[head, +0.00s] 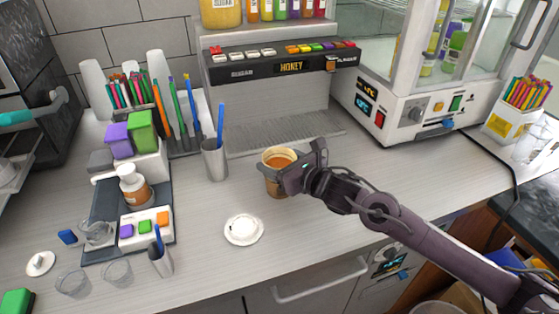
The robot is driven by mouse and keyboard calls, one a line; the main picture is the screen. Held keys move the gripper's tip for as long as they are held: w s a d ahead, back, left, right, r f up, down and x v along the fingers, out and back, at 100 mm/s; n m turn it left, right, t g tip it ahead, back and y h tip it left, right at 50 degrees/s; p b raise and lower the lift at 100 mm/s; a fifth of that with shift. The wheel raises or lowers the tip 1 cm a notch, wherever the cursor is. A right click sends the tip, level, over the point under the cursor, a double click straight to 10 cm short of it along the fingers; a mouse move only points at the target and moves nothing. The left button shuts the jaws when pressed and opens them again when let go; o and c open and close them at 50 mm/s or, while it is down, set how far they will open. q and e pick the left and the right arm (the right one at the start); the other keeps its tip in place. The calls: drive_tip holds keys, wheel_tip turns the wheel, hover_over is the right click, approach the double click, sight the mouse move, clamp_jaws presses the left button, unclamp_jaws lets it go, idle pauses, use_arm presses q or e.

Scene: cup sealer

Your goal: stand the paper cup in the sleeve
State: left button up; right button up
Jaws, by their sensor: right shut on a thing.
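The paper cup (279,159) stands upright near the middle of the counter in the head view, with a pale rim and an orange-brown content. Its lower outside is brown (277,189); I cannot tell whether that is the cup's own wall or a sleeve around it. My right gripper (284,172) reaches in from the right and is shut on the cup just below its rim, hiding part of its right side. No separate sleeve can be made out. My left gripper is not in view.
A white lid-like disc (243,229) lies in front of the cup. A grey holder (215,162) with a blue stick stands to its left. The syrup dispenser (285,65) with its drip tray (270,132) is behind. A white machine (410,110) stands at right.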

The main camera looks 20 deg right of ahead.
drive_tip(key=shift+f+b, duration=0.3)
drive_tip(key=shift+b, duration=0.15)
drive_tip(key=o, duration=1.1)
drive_tip(key=shift+o, duration=0.2)
drive_tip(key=shift+r, duration=0.15)
drive_tip(key=shift+r+p, duration=0.25)
drive_tip(key=shift+p, duration=0.3)
drive_tip(key=shift+s+d+f, duration=0.1)
drive_tip(key=shift+s+d, duration=0.1)
drive_tip(key=v, duration=1.1)
drive_tip(key=shift+s+b, duration=0.2)
drive_tip(key=shift+b, duration=0.2)
